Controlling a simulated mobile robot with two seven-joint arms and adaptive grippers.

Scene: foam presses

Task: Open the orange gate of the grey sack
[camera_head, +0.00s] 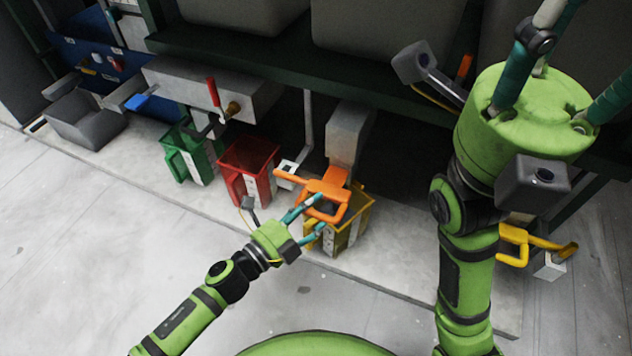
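The orange gate (330,189) is a looped handle and plate under a grey square chute (349,133). The chute hangs below a large grey sack (383,28) at the top of the view. My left gripper (322,213) reaches in from the lower left. Its teal fingers are spread, at the near side of the orange handle; I cannot tell whether they touch it. My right gripper (572,62) is raised close to the camera at the upper right, its fingers spread and nothing seen between them. Its fingertips are partly cut off by the frame.
A yellow bin (358,225) stands under the orange gate. A red bin (246,168) and a green bin (183,157) stand to its left. A red lever (213,92) rises from a grey beam. A dark green frame rail (270,62) runs above. The floor in front is clear.

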